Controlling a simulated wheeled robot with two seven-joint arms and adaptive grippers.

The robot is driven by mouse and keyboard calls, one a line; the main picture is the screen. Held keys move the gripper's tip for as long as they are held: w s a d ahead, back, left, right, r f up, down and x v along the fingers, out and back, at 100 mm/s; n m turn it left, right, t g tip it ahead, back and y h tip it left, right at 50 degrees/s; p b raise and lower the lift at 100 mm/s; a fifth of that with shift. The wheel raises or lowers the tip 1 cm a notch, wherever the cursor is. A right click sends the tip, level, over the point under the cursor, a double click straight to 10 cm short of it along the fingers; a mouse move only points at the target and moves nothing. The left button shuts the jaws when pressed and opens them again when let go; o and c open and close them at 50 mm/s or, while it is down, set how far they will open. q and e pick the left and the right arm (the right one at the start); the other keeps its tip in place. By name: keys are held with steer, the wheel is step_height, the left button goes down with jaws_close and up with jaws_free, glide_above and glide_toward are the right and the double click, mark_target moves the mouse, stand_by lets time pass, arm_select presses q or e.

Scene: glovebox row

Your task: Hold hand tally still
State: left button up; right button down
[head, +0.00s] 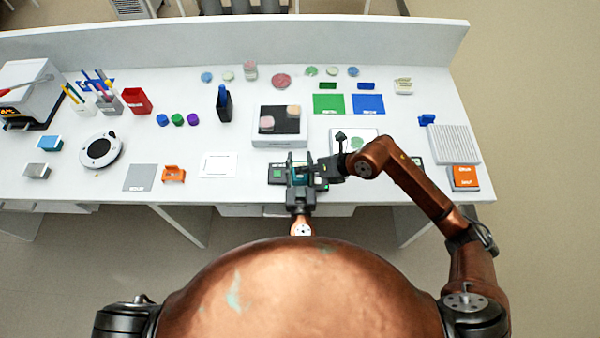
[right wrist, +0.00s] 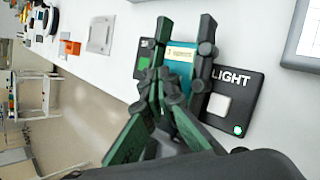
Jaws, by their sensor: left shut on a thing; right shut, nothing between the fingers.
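The teal hand tally (head: 300,178) is at the table's front edge, between the fingers of my left gripper (head: 299,184). In the right wrist view its teal face with a pale label (right wrist: 180,56) shows between dark fingers. My left gripper is shut on it. My right gripper (head: 308,171) comes in from the right, close by the tally. Its fingers (right wrist: 172,92) are shut and empty in front of the tally's lower part, which they hide. I cannot tell whether they touch it.
A black panel marked LIGHT (right wrist: 232,100) has a pale button and a lit green lamp beside the tally. Another panel with a green button (head: 277,173) lies to the left. A scale (head: 283,136) stands behind. A white framed plate (head: 219,165) lies further left.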

steer(key=shift+f, duration=0.25)
stand_by(0.4)
steer(key=shift+r, duration=0.85)
steer(key=shift+r, duration=0.1)
steer(key=shift+r, duration=2.4)
step_height(320, 180, up, 4)
steer(key=shift+f, duration=0.1)
